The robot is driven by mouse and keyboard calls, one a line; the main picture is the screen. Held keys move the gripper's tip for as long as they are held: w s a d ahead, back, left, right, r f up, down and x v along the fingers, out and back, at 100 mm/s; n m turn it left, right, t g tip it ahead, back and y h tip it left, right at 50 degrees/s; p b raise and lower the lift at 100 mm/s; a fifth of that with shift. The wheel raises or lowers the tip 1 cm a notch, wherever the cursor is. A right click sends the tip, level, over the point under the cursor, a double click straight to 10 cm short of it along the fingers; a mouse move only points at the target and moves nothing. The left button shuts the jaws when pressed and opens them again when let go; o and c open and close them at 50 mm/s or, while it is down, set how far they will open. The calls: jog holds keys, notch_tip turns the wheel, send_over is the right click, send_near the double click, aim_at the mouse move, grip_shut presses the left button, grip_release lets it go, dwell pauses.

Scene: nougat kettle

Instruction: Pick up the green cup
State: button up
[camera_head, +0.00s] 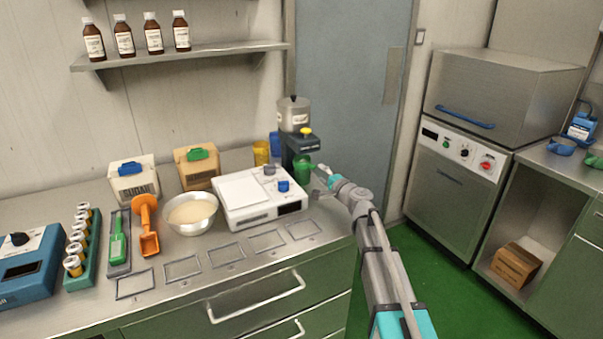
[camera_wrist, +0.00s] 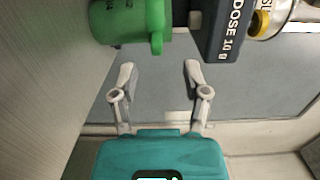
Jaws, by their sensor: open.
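The green cup (camera_head: 303,170) stands at the right end of the counter, under the dark dosing dispenser (camera_head: 300,143). In the wrist view the green cup (camera_wrist: 125,20) is at the top, just beyond the fingertips and left of their middle, with its handle pointing towards them. My gripper (camera_head: 321,174) is close to the right of the cup in the head view. In the wrist view my gripper (camera_wrist: 158,72) is open, with nothing between its fingers. The cup's far part is cut off there.
The dispenser also shows in the wrist view (camera_wrist: 222,28), close beside the cup. A white scale (camera_head: 250,198) with small blue and grey pieces is left of the cup. Yellow (camera_head: 261,152) and blue (camera_head: 275,145) cups stand behind. A steel bowl (camera_head: 191,214) is farther left.

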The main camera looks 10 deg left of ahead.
aim_at(315, 168)
jog(key=shift+w+a, duration=0.2)
jog(key=shift+w, duration=0.1)
jog(key=x, duration=0.4)
jog(key=shift+w+d+f, duration=0.25)
jog(key=shift+w+d, duration=0.05)
jog(key=shift+w+a, duration=0.3)
jog(key=shift+a, duration=0.05)
jog(key=shift+c, duration=0.3)
grip_shut()
